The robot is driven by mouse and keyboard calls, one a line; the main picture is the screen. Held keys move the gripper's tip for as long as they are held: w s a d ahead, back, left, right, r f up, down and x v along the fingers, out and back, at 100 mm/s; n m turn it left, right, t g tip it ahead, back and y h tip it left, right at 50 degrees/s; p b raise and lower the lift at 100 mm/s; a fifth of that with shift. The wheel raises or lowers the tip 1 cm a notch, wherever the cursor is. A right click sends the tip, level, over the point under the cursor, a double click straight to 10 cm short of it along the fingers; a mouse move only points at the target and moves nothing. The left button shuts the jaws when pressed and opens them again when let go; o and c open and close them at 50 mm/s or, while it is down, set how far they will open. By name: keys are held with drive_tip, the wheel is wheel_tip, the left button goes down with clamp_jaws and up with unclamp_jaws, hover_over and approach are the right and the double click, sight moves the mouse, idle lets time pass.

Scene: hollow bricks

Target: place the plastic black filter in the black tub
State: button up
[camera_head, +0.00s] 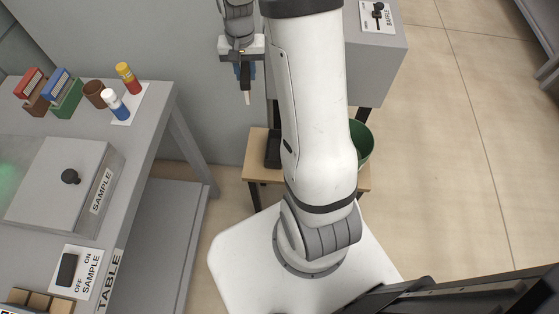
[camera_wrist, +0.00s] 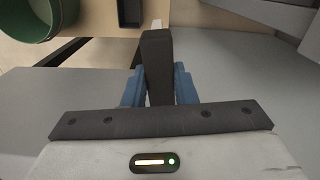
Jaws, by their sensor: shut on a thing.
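My gripper (camera_head: 245,73) is at the top of the head view, pointing down. Its blue fingers (camera_wrist: 158,86) are shut on a long black piece, which looks like the black filter (camera_wrist: 156,58). A pale tip sticks out past its far end in both views. The black tub (camera_head: 272,148) sits on a small wooden table, partly hidden behind my arm in the head view. The tub also shows at the top of the wrist view (camera_wrist: 130,14), just ahead of the held piece and apart from it.
A grey table (camera_head: 150,115) at the left carries a sample box (camera_head: 62,180), small bottles and coloured holders. A grey cabinet (camera_head: 378,65) stands behind. Open floor lies to the right.

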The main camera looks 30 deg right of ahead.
drive_tip(key=shift+m, duration=0.8)
drive_tip(key=s+d+f+b, duration=0.1)
drive_tip(key=f+b, duration=0.3)
drive_tip(key=f, duration=0.4)
drive_tip(key=s+d+f+b, duration=0.2)
drive_tip(key=s+f+b, duration=0.2)
drive_tip(key=f, duration=0.5)
drive_tip(key=s+d+f+b, duration=0.1)
drive_tip(key=s+f+b, duration=0.2)
drive_tip(key=f, duration=0.6)
drive_tip(key=shift+s+d+b, duration=0.15)
drive_tip(key=shift+s+b, duration=0.05)
drive_tip(key=shift+b, duration=1)
drive_tip(key=o, duration=0.5)
drive_tip(key=shift+f, duration=0.15)
drive_tip(key=o, duration=0.5)
